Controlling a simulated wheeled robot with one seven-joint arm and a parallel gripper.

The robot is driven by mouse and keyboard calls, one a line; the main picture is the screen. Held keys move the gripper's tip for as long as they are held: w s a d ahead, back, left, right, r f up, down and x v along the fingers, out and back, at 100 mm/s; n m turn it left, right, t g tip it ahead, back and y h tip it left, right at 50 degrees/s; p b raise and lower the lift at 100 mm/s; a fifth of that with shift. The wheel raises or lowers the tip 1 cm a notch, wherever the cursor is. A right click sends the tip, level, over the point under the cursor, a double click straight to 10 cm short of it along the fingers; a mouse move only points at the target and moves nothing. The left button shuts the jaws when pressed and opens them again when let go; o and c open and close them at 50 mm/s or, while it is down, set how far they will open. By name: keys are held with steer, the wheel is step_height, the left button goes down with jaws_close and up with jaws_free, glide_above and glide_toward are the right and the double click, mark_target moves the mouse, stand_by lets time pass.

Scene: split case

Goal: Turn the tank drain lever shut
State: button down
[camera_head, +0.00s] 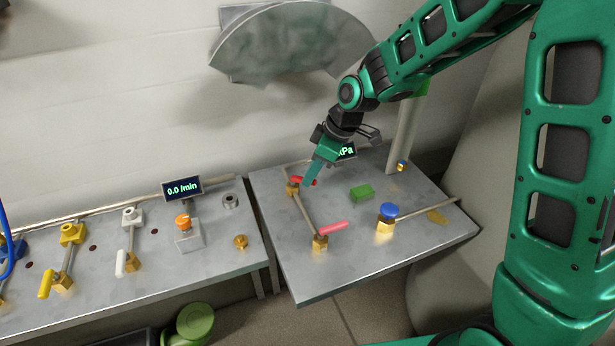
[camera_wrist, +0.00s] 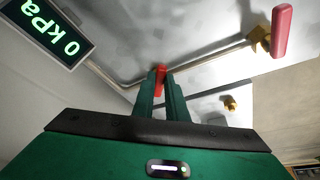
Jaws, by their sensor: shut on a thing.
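Two red-handled levers are on the right metal bench, and I cannot tell from any label which one is the tank drain. The far red lever (camera_head: 298,180) sits on a brass valve at the bench's left side. My gripper (camera_head: 308,183) reaches down to it from above. In the wrist view my gripper (camera_wrist: 161,92) has its two green fingers closed on the red handle (camera_wrist: 160,73), whose tip shows between them. The near red lever (camera_head: 333,228) lies free on another brass valve; it also shows in the wrist view (camera_wrist: 283,32). A thin pipe joins the two valves.
A display reading 0 kPa (camera_wrist: 45,32) stands close behind my gripper. The left bench (camera_head: 205,258) holds yellow and white levers, an orange knob and a 0.0 l/min display (camera_head: 182,188).

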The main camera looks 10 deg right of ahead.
steer(key=shift+w+d+n+g, duration=0.2)
steer(key=shift+w+n+g, duration=0.35)
steer(key=shift+n, duration=0.6)
steer(key=shift+w+d+n+g, duration=0.15)
steer(key=shift+w+n+g, duration=0.35)
steer(key=shift+n, duration=0.65)
steer(key=shift+w, duration=0.1)
steer(key=c, duration=1.8)
jaws_free()
steer(key=shift+o, duration=0.2)
steer(key=shift+a, duration=0.1)
steer(key=shift+r, duration=0.15)
steer(key=v, duration=1)
steer(key=shift+d, duration=0.3)
steer(key=shift+r, duration=0.15)
